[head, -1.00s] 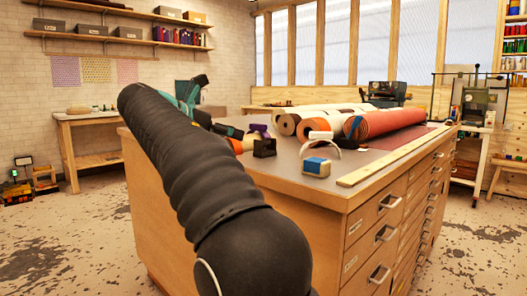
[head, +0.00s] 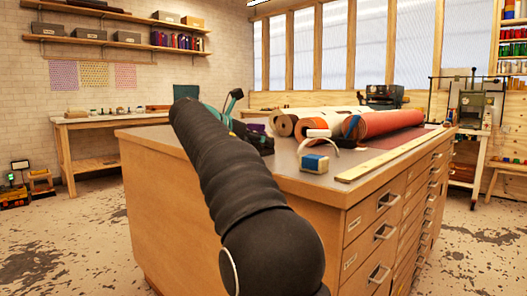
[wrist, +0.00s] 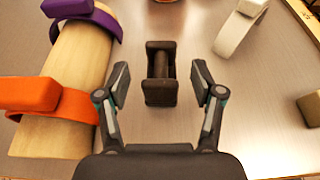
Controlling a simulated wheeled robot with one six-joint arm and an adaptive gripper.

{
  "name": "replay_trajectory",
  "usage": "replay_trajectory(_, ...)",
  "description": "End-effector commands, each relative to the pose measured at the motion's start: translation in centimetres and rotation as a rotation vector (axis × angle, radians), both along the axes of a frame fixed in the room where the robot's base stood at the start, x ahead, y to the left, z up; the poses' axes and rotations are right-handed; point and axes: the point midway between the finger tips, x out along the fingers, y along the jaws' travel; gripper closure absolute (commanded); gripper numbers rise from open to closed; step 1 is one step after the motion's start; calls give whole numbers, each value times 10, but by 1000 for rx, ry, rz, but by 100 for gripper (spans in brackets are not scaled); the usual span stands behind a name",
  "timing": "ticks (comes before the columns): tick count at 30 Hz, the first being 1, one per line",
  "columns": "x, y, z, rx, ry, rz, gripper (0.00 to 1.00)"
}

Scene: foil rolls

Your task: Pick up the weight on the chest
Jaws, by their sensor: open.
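The weight (wrist: 160,88) is a small dark brown block shape with two square ends and a thinner bar between them. It sits on the grey top of the wooden drawer chest (head: 175,205). In the wrist view my gripper (wrist: 160,80) is open, with one finger on each side of the weight and a gap on both sides. The fingers do not touch it in the picture; how high they are above the top I cannot tell. In the head view my arm covers most of this spot, and I cannot make out the weight clearly.
Left of the weight lies a pale roll (wrist: 75,65) with a purple cuff (wrist: 95,18) and an orange cuff (wrist: 50,98). A white cuff (wrist: 238,32) is at the upper right. Large rolls (head: 385,121), a blue-wrapped block (head: 314,163) and a wooden ruler (head: 390,155) are also on the chest.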

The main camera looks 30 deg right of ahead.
Motion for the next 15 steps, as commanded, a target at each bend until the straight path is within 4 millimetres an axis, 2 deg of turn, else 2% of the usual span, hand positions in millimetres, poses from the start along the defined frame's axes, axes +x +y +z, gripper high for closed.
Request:
replay_trajectory(1,1,-9,-5,1,1,-4,33)
replay_trajectory(5,6,-21,-9,0,-1,-1,33)
replay_trajectory(12,7,-23,-9,0,-1,0,33)
replay_trajectory(15,7,-23,-9,0,-1,0,58)
